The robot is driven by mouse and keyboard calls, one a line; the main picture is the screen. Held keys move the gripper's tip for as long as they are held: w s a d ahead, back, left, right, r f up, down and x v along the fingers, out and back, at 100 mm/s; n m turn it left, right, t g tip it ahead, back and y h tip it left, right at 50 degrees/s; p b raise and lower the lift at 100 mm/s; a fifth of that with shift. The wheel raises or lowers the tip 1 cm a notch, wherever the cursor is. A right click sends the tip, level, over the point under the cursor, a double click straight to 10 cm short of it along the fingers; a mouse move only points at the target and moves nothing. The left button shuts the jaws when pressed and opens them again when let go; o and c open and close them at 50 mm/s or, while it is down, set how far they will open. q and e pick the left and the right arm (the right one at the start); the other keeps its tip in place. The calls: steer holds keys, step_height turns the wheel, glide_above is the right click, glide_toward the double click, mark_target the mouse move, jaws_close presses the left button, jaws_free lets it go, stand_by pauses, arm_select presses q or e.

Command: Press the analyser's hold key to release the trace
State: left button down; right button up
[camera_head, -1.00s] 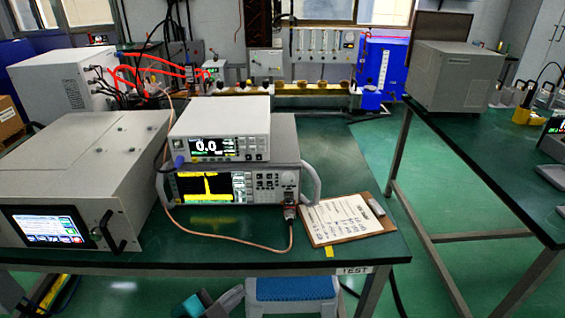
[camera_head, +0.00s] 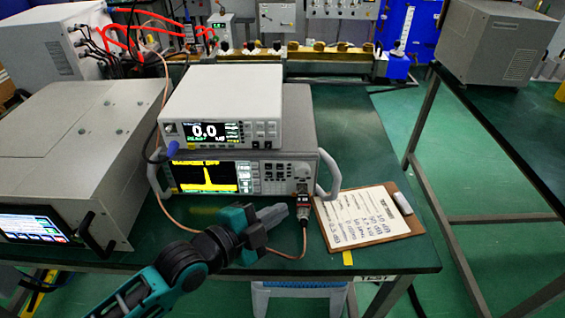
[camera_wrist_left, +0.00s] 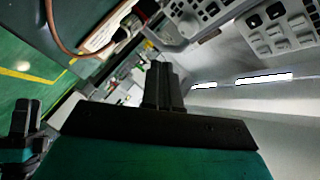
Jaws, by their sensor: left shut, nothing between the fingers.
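The analyser (camera_head: 206,178) is the lower instrument of a stack, with a yellow peaked trace on its dark screen. Its key field (camera_head: 274,177) is right of the screen; grey keys (camera_wrist_left: 280,30) also show in the left wrist view. I cannot read which is the hold key. My left gripper (camera_head: 284,213) is in front of and below the analyser's front panel in the head view, apart from the keys. Its fingers (camera_wrist_left: 163,85) are together and empty. A dark two-pronged shape (camera_wrist_left: 25,117) at the lower left of the wrist view may be my right gripper.
A white meter (camera_head: 210,130) reading 0.0 sits on the analyser. A copper-coloured cable (camera_head: 290,257) loops from the analyser's connector across the bench front. A clipboard (camera_head: 366,228) lies to the right, and a grey cabinet (camera_head: 75,170) with a screen stands left.

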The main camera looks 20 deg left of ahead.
mark_target(280, 166)
arm_select(q)
steer(key=w+b, duration=0.1)
steer(key=w, duration=0.1)
steer(key=w+a+b, duration=0.1)
steer(key=w, duration=0.2)
steer(key=w+a+b, duration=0.1)
steer(key=w+b, duration=0.1)
steer(key=w, duration=0.1)
steer(key=shift+w+a, duration=0.2)
stand_by(1.2)
stand_by(1.0)
steer(key=shift+w+a, duration=0.15)
steer(key=shift+w, duration=0.25)
